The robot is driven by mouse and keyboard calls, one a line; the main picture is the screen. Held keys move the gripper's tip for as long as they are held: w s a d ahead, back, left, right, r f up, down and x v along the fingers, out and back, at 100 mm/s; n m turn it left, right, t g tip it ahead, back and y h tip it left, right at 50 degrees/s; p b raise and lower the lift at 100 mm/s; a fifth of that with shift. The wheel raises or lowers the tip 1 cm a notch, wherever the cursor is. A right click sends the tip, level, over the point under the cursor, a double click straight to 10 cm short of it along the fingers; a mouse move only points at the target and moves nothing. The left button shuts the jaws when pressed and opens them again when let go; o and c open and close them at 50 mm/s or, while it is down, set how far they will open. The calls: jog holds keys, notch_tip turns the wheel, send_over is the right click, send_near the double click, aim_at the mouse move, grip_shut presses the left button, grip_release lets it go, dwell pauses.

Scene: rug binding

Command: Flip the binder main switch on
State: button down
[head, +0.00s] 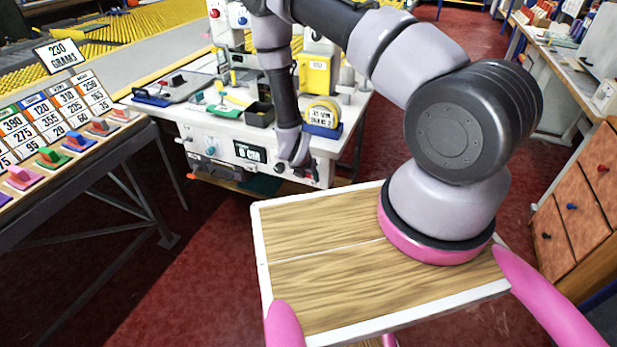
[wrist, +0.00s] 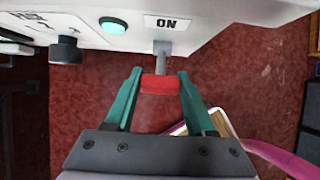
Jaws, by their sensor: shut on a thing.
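The binder main switch is a grey lever with a red tip (wrist: 160,84), sticking out from the white binder's (wrist: 225,22) front panel. An ON label (wrist: 167,23) is beside the lever's base, and a round green lamp (wrist: 113,25) glows to its left. My gripper (wrist: 160,88) has its teal fingers on both sides of the red tip and is shut on it. In the head view my gripper (head: 301,166) is at the lower right of the binder's front panel (head: 222,152), and the arm hides part of that panel.
A black knob (wrist: 66,50) sits left of the lamp. A wood-topped platform (head: 330,285) with a white rim stands in front of the binder. A drawer cabinet (head: 578,200) is at right. Red floor lies between.

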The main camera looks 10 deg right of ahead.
dwell(0.3)
jog(key=shift+c, duration=1.2)
grip_release()
jog(key=v, duration=1.1)
jog(key=shift+f, duration=0.1)
